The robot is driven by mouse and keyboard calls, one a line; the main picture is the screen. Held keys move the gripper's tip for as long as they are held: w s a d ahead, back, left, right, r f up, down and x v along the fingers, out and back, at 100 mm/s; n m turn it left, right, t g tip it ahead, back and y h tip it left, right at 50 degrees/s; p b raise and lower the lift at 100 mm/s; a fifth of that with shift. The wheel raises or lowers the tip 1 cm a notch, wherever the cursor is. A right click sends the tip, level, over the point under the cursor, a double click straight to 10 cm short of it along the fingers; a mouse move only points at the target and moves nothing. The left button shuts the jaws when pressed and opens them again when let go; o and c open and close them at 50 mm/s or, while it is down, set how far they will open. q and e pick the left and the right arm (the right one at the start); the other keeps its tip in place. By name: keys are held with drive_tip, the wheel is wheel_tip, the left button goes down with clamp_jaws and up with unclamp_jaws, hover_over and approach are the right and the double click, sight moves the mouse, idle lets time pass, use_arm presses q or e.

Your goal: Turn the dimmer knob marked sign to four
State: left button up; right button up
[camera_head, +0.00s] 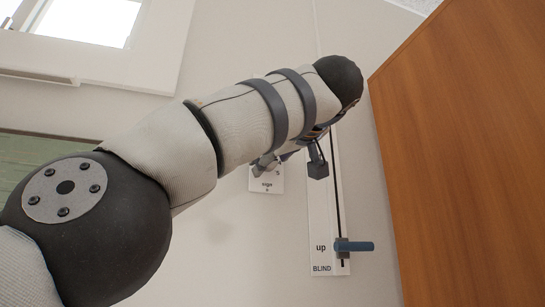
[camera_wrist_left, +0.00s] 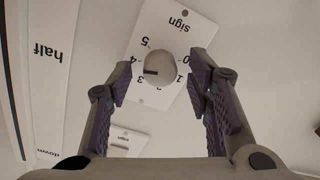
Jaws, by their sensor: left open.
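The white plate marked "sign" (camera_wrist_left: 181,30) is on the wall and appears upside down and tilted in the left wrist view. In the head view only a lower part of the sign plate (camera_head: 267,186) shows below my arm. Its round grey dimmer knob (camera_wrist_left: 163,63) has a dark mark pointing left in the wrist view, near the 3, just beside the 4. My left gripper (camera_wrist_left: 159,80) is open, with one finger on each side of the knob and gaps between. In the head view my left gripper (camera_head: 290,168) is mostly behind my own arm.
A blind slider with a blue handle (camera_head: 354,246) is low on a white strip, near "up". A wooden panel (camera_head: 465,140) stands close on the right. Another small white plate (camera_wrist_left: 128,139) is near the sign plate. A window (camera_head: 90,20) is upper left.

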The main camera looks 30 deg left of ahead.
use_arm(q)
drive_tip(key=v, duration=1.2)
